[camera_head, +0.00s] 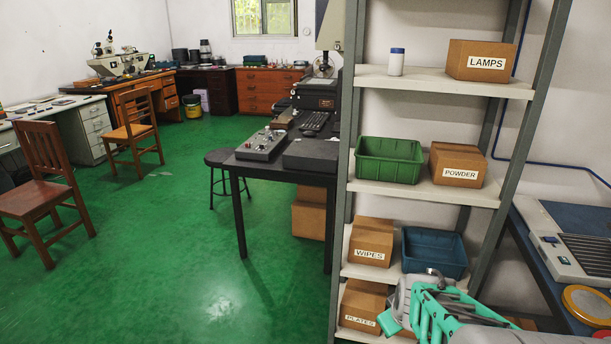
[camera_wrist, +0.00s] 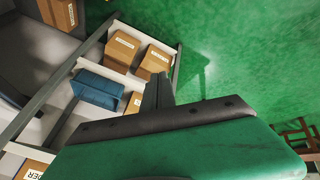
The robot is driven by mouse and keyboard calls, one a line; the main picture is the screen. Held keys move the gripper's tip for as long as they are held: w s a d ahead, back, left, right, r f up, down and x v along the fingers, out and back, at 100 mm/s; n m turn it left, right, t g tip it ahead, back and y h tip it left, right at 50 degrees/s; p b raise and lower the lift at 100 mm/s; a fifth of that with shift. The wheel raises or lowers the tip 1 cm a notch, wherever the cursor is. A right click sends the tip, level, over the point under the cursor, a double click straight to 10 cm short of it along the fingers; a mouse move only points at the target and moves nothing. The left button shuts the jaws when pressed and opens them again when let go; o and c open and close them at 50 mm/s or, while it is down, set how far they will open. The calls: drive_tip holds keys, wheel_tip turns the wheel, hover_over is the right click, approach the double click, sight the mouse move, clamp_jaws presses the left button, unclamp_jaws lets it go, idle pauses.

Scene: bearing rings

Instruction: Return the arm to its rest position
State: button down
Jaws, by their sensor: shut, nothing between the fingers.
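My arm (camera_head: 435,312), teal and grey, shows at the bottom right of the head view, in front of the lower shelves. In the wrist view my gripper (camera_wrist: 158,92) shows as dark fingers close together above the green and black gripper body. It is shut and holds nothing visible. The fingers point toward the shelf's side and the green floor. The gripper's fingertips cannot be clearly made out in the head view.
A grey shelf rack (camera_head: 350,150) holds cartons, a green bin (camera_head: 388,160) and a blue bin (camera_head: 434,251). The blue bin also shows in the wrist view (camera_wrist: 97,90). A machine on a blue bench (camera_head: 535,270) stands right. Open green floor (camera_head: 180,260) lies left.

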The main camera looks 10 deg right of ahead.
drive_tip(key=s+a+r+m+g+y+p, duration=0.1)
drive_tip(key=s+a+r+p, duration=0.2)
drive_tip(key=s+a+r, duration=0.2)
drive_tip(key=s+a+r+m+g+y+p, duration=0.1)
drive_tip(key=s+a+r, duration=0.4)
drive_tip(key=a+r, duration=0.6)
drive_tip(key=shift+s+a+r+m+p, duration=0.2)
drive_tip(key=shift+r+m+p, duration=0.3)
drive_tip(key=shift+p, duration=0.6)
